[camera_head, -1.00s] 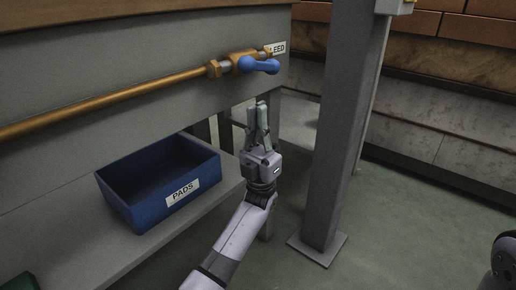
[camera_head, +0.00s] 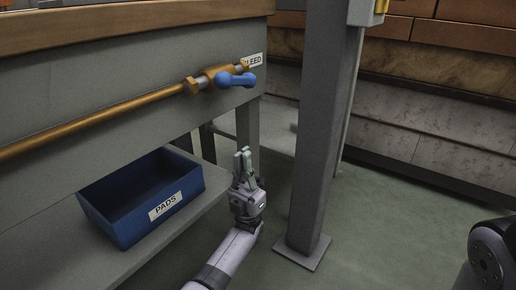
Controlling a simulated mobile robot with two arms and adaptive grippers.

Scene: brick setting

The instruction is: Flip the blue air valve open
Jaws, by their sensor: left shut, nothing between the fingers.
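The blue air valve handle (camera_head: 236,79) sits on a brass valve body (camera_head: 212,77) at the end of a brass pipe (camera_head: 100,122) along the bench side. The handle lies roughly in line with the pipe, pointing right. My left gripper (camera_head: 242,154) is below the handle, pointing up, with its fingers together and nothing between them. It is apart from the valve. A dark rounded part of my right arm shows at the right edge; its gripper is out of view.
A label reading "LEED" (camera_head: 255,60), partly hidden, is behind the valve. A blue bin marked PADS (camera_head: 125,235) stands on the lower shelf (camera_head: 190,225). A grey post (camera_head: 315,150) stands close to the right of my left gripper. Open floor lies further right.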

